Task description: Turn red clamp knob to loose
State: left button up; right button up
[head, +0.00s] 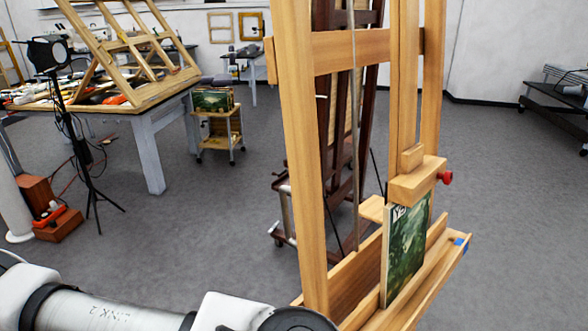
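The red clamp knob (445,177) sticks out from the right side of the wooden clamp block (417,180) on the easel (302,160). The block sits at the top of a dark green picture (404,250), which stands upright on the easel's lower ledge (425,283). I cannot tell from here whether the knob is tight or loose. Part of my own white and grey arm crosses the bottom left of the head view. Neither gripper shows in the head view.
A blue piece (461,243) lies at the ledge's right end. A dark easel (328,110) stands behind. At left are a cluttered worktable (147,105), a lamp stand (75,140) and a small trolley (218,130). The floor (510,200) right of the easel is clear.

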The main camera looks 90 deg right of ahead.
aim_at(447, 178)
jog(key=z, duration=0.45)
jog(key=k+z, duration=0.1)
jog(key=z, duration=0.35)
jog(key=l+z, duration=0.1)
jog(key=z, duration=0.35)
jog(key=k+z, duration=0.1)
jog(key=z, duration=0.35)
jog(key=l+z, duration=0.15)
jog(key=z, duration=0.3)
jog(key=k+l+z, duration=0.1)
jog(key=z, duration=0.35)
jog(key=l+z, duration=0.1)
jog(key=z, duration=0.4)
